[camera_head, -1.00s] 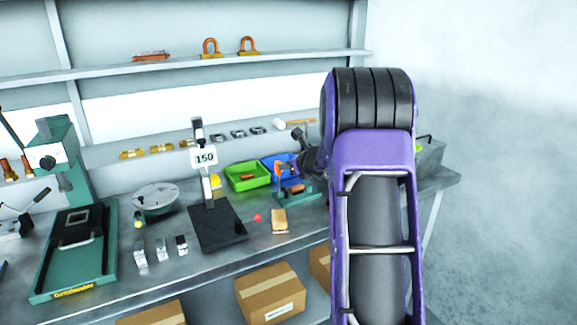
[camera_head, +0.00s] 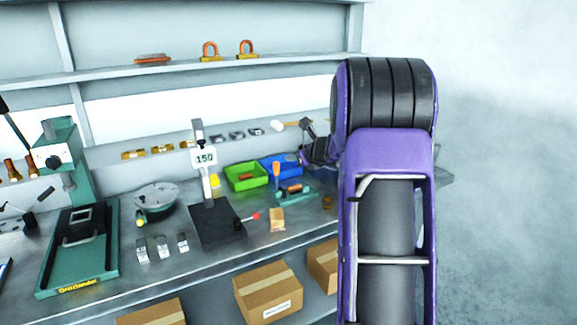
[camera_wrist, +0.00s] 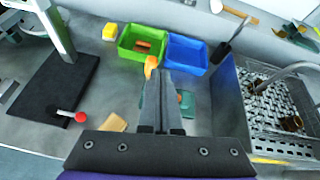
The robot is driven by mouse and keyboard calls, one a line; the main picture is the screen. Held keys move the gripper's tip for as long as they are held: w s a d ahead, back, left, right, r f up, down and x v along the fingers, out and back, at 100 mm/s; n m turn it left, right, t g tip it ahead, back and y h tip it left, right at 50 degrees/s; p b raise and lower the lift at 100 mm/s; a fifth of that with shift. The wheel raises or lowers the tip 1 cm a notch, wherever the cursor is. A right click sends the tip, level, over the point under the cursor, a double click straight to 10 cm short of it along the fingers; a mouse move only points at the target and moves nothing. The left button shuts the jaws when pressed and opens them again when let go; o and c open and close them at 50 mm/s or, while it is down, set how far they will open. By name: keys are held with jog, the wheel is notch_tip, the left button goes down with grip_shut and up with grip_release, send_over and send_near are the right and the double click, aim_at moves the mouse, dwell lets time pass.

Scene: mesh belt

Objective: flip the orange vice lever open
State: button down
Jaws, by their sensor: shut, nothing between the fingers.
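The green vice (camera_head: 297,195) stands on the bench below the blue bin, with an orange part low on it. Its orange lever (camera_head: 276,170) stands upright at the left end. In the wrist view the lever (camera_wrist: 151,66) shows just left of my fingertips, and the green vice base (camera_wrist: 187,104) is mostly hidden behind my fingers. My gripper (camera_wrist: 161,75) is shut and empty. In the head view my gripper (camera_head: 303,158) is right of the lever and above the vice, partly hidden by my arm. I cannot tell whether it touches the lever.
A green bin (camera_head: 246,177) and a blue bin (camera_head: 281,167) sit behind the vice. A black stand (camera_head: 217,222) with a red-knobbed rod is to the left. A wooden block (camera_head: 277,219) lies in front. A metal perforated tray (camera_wrist: 285,115) is to the right.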

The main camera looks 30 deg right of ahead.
jog(key=r, duration=0.1)
jog(key=s+r, duration=0.1)
jog(key=r, duration=0.1)
jog(key=r+p, duration=0.1)
jog(key=r, duration=0.1)
jog(key=shift+s+d+r, duration=0.15)
jog(key=shift+d+r, duration=0.1)
jog(key=shift+d, duration=0.05)
